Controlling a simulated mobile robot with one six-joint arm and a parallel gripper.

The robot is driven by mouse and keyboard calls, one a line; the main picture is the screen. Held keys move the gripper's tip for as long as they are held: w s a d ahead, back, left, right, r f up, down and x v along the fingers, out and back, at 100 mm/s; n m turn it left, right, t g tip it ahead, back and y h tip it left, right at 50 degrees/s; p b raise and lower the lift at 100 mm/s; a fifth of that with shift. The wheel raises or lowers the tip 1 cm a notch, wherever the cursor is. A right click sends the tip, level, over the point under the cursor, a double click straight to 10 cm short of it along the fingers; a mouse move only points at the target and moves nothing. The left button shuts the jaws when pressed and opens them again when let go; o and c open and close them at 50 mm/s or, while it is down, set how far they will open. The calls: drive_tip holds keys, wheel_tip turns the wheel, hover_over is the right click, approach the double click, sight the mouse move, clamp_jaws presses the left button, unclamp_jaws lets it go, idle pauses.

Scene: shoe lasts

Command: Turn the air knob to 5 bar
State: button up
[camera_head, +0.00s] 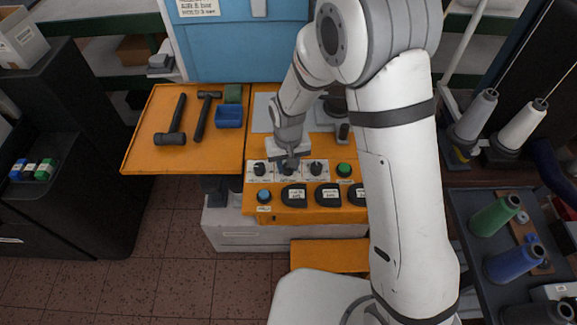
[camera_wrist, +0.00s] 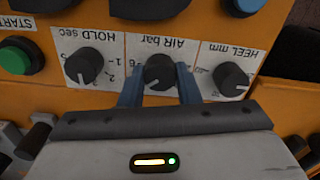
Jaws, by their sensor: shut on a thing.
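The air knob (camera_wrist: 159,72) is a round black dial on a white label reading "AIR bar", upside down in the wrist view. My gripper (camera_wrist: 160,86) has one blue-grey finger on each side of the knob and is shut on it. The knob's pointer and most of its scale are hidden or too small to read, so I cannot tell its setting. In the head view my gripper (camera_head: 290,160) reaches down onto the middle dial of the orange panel (camera_head: 250,213).
The HEEL mm knob (camera_wrist: 231,79) and HOLD sec knob (camera_wrist: 84,66) flank the air knob closely. A green button (camera_head: 343,170) and a blue button (camera_head: 264,196) are on the panel.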

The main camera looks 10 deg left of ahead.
drive_tip(key=shift+n, duration=0.4)
drive_tip(key=o, duration=1)
drive_tip(key=shift+r, duration=0.1)
wheel_tip(320, 180, up, 8)
drive_tip(key=shift+f+b, duration=0.15)
drive_tip(key=shift+b, duration=0.45)
